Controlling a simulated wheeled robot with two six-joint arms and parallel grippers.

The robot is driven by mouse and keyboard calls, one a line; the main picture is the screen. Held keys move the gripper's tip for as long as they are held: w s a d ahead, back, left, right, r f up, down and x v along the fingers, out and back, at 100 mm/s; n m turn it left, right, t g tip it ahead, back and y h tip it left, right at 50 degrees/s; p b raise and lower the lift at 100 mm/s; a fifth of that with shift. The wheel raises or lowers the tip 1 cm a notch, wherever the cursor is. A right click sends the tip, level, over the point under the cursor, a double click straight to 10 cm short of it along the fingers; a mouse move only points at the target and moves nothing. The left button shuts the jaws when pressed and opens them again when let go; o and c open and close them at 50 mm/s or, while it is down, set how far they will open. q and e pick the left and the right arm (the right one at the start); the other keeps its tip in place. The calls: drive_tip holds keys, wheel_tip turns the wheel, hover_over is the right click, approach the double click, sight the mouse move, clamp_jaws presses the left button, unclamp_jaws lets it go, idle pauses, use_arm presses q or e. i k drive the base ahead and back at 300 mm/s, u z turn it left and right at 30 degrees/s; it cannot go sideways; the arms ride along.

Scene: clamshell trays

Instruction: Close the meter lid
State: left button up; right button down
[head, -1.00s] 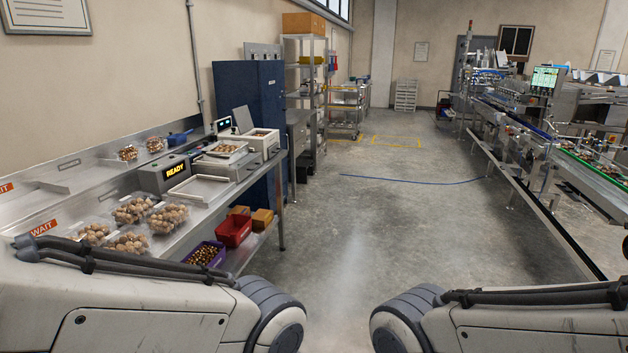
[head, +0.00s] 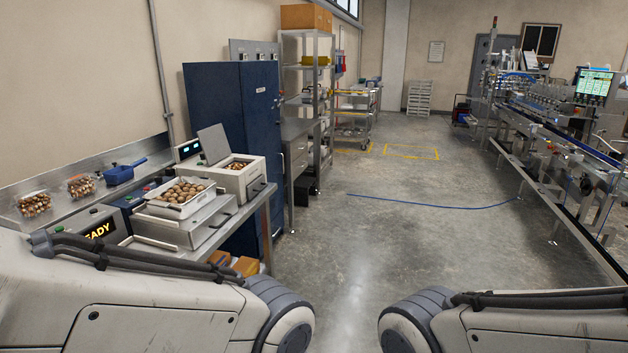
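The meter (head: 244,184) is a white box on the far end of the left bench. Its grey lid (head: 213,145) stands up, open and tilted back, at the box's left side. Brown nuts or similar round items show inside the open top. A small display (head: 189,149) glows behind it. My two arms show at the bottom left and bottom right, but neither gripper is in the view.
A tray of brown items (head: 182,197) sits on a device beside the meter. A blue cabinet (head: 232,115) stands beyond.

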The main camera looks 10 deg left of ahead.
sight(215, 144)
drive_tip(key=i, duration=2.95)
drive_tip(key=u, duration=1.95)
